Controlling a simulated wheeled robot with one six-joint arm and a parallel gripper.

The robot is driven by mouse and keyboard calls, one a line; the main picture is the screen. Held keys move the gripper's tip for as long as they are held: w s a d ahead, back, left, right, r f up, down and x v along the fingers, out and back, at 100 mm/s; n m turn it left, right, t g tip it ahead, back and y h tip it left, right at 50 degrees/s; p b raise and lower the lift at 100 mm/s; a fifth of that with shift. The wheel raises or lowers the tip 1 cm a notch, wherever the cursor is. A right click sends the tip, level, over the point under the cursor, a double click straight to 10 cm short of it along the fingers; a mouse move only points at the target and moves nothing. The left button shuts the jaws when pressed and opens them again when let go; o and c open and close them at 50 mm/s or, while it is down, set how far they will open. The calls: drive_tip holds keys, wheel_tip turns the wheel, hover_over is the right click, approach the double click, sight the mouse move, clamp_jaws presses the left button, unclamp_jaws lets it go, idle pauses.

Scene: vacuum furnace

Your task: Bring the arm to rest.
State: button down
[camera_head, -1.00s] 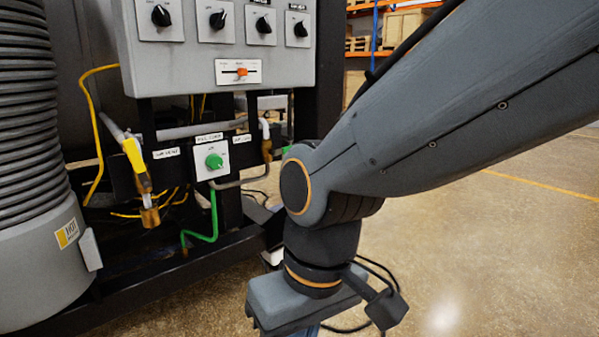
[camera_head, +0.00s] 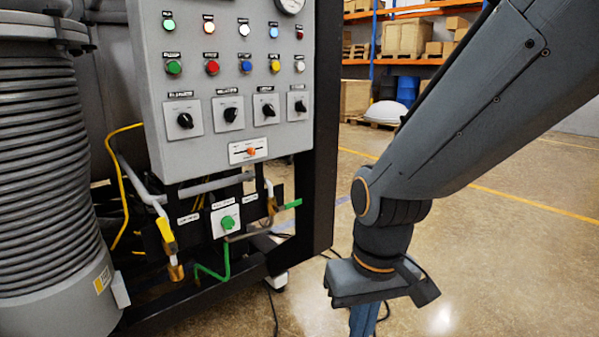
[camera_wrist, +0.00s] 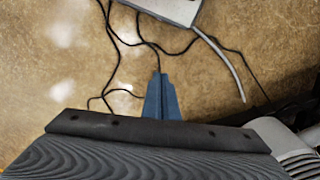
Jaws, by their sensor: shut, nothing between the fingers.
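My gripper (camera_head: 362,318) hangs at the lower right in the head view, to the right of the furnace's dark frame and apart from it. It points down, with its blue fingers cut off by the bottom edge.
The furnace's grey control panel (camera_head: 235,95) with lights, knobs and a slider stands left of my arm. Below it are a yellow-handled valve (camera_head: 166,235) and a green knob (camera_head: 227,222). Cables (camera_wrist: 115,60) lie on the floor. The floor (camera_head: 480,260) at right is clear.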

drive_tip(key=s+d+r+m+p, duration=0.2)
drive_tip(key=d+r+m+p, duration=0.1)
drive_tip(key=d+r+p, duration=0.8)
drive_tip(key=w+a+f+n+t+y+p, duration=0.1)
drive_tip(key=w+a+f+n+t+p, duration=0.2)
drive_tip(key=w+a+n, duration=0.7)
drive_tip(key=w+a+f+n+t+y, duration=0.1)
drive_tip(key=w+a+f+n+t, duration=0.3)
drive_tip(key=w+a, duration=0.65)
drive_tip(key=w+a+f+n+t+y, duration=0.1)
drive_tip(key=w+a+n+y, duration=0.15)
drive_tip(key=a+n, duration=0.3)
drive_tip(key=w+a+n+t+y, duration=0.1)
drive_tip(key=a+n+y, duration=0.25)
drive_tip(key=a, duration=0.35)
drive_tip(key=s+a+n+y, duration=0.65)
drive_tip(key=a+n, duration=0.25)
drive_tip(key=a, duration=0.5)
drive_tip(key=shift+w+a+p, duration=0.75)
drive_tip(key=shift+w+a, duration=0.7)
drive_tip(key=shift+w, duration=0.25)
drive_tip(key=shift+w+a+p, duration=0.75)
drive_tip(key=shift+w+a, duration=0.65)
drive_tip(key=shift+w, duration=0.25)
